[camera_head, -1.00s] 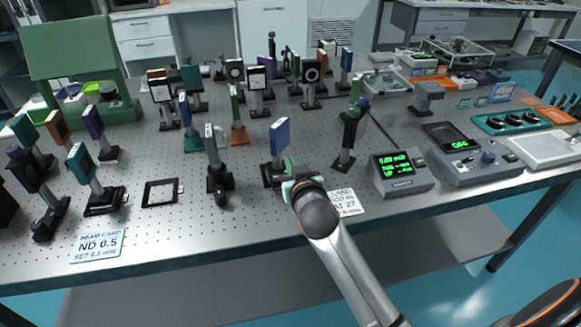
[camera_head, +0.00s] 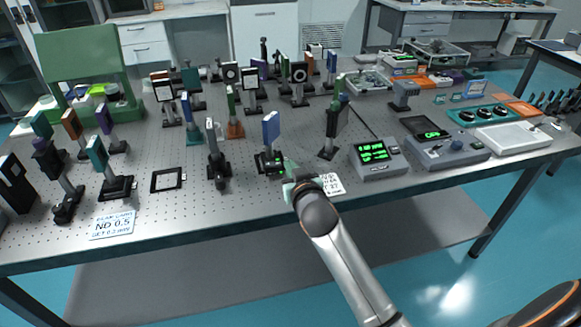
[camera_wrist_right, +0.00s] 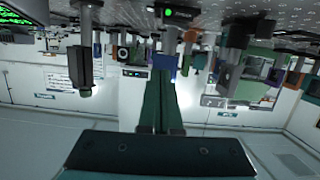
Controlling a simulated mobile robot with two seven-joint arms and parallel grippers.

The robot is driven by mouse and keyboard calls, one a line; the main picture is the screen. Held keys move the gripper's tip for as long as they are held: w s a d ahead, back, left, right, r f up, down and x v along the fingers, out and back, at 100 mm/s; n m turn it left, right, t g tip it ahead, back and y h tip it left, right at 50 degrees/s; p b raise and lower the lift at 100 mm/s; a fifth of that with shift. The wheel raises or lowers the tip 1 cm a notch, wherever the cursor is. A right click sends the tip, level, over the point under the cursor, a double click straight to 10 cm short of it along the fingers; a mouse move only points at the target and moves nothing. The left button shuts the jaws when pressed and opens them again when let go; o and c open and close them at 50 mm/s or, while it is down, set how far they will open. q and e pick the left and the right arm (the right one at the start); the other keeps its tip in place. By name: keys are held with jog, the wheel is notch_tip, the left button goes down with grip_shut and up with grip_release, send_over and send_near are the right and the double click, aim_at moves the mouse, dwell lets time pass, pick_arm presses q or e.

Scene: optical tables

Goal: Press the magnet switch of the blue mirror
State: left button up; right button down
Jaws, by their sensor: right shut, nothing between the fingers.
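The blue mirror (camera_head: 271,128) stands upright on a post in a black magnetic base (camera_head: 268,164) near the table's front edge. In the right wrist view, which is upside down, the blue plate (camera_wrist_right: 166,62) shows beyond the fingertips, and a round green light (camera_wrist_right: 168,12) glows on a black base. My right gripper (camera_head: 290,172) is at the front right of the base, its fingers shut and empty. The green fingers (camera_wrist_right: 160,100) point toward the mirror mount. I cannot tell whether they touch the base. My left gripper is out of view.
A black mount (camera_head: 216,160) stands left of the mirror and a tall dark holder (camera_head: 334,125) right of it. A paper card (camera_head: 328,185) and a meter with a green display (camera_head: 377,158) are right of my gripper. Many other mounts crowd behind. The table's front strip is mostly clear.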

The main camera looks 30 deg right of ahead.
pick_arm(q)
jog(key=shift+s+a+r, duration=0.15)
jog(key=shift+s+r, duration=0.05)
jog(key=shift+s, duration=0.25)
pick_arm(e)
jog(key=shift+s+r, duration=0.1)
jog(key=shift+s, duration=0.35)
pick_arm(q)
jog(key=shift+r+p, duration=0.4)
jog(key=shift+p, duration=0.15)
pick_arm(e)
jog(key=s+a+f+n+g+y, duration=0.1)
jog(key=s+a+f+y, duration=0.1)
jog(key=s+f, duration=0.6)
jog(key=s+a+f+n+g+y, duration=0.1)
jog(key=s+a+f+g+y, duration=0.1)
jog(key=s+a+f, duration=0.3)
jog(key=s+a+f+n+g+y, duration=0.1)
jog(key=s+a+f, duration=0.3)
jog(key=s+f, duration=0.6)
jog(key=s+n+g, duration=0.1)
jog(key=s, duration=0.5)
jog(key=shift+f+y, duration=0.4)
